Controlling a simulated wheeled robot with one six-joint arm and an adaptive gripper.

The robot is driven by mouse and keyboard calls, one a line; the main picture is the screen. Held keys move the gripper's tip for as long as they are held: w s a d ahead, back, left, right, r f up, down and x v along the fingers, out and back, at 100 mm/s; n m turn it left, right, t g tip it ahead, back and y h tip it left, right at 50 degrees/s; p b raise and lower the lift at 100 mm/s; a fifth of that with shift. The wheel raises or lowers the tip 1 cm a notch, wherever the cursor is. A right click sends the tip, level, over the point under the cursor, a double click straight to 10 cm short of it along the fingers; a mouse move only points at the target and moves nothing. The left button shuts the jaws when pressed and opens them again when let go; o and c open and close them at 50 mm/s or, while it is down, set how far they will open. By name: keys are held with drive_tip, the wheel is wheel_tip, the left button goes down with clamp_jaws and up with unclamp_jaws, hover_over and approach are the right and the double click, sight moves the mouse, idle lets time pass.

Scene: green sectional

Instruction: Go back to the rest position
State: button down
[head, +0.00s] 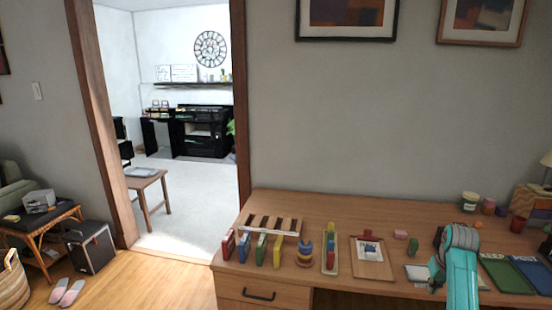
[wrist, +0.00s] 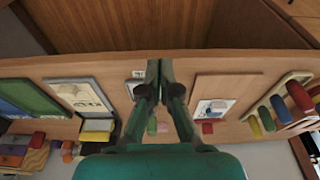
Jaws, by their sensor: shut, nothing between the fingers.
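My gripper (wrist: 159,66) shows in the wrist view with its two dark green fingers together and nothing between them. It is over the front part of the wooden desk (wrist: 60,66), between a clipboard (wrist: 232,88) and a paper with writing (wrist: 82,96). A small pale card (wrist: 133,86) lies beside the fingers, partly hidden by them. In the head view my teal arm reaches over the right half of the desk (head: 330,205); the fingers cannot be made out there.
Green KEEP (head: 506,275) and blue POST (head: 537,272) mats lie right. A pink block (head: 400,234) and jars (head: 469,201) are farther back. Open floor (head: 165,275) lies left of the desk.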

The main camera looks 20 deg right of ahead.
drive_tip(key=s+a+f+n+t+h, duration=0.1)
drive_tip(key=s+a+f+t, duration=0.1)
drive_tip(key=a+f, duration=0.85)
drive_tip(key=s+a+f+n+t+h, duration=0.1)
drive_tip(key=s+a+f+t, duration=0.1)
drive_tip(key=a+f, duration=0.9)
drive_tip(key=s+a+f+t, duration=0.1)
drive_tip(key=s+a, duration=0.6)
drive_tip(key=a, duration=0.3)
drive_tip(key=s+a+r+n+t, duration=0.1)
drive_tip(key=s+a+r+t, duration=0.15)
drive_tip(key=s+a, duration=0.4)
drive_tip(key=s+a+r+n+t, duration=0.1)
drive_tip(key=s+a+r+t, duration=0.15)
drive_tip(key=s+a, duration=0.45)
drive_tip(key=s+a+r+n+t+y, duration=0.1)
drive_tip(key=s+a+r, duration=0.1)
drive_tip(key=s+r, duration=0.5)
drive_tip(key=s+a+r+n+t+y, duration=0.1)
drive_tip(key=s+a+r+y, duration=0.1)
drive_tip(key=s+r, duration=0.6)
wheel_tip(320, 180, up, 4)
drive_tip(key=shift+a+r+t, duration=0.2)
drive_tip(key=shift+r+t, duration=0.05)
drive_tip(key=shift+t, duration=0.15)
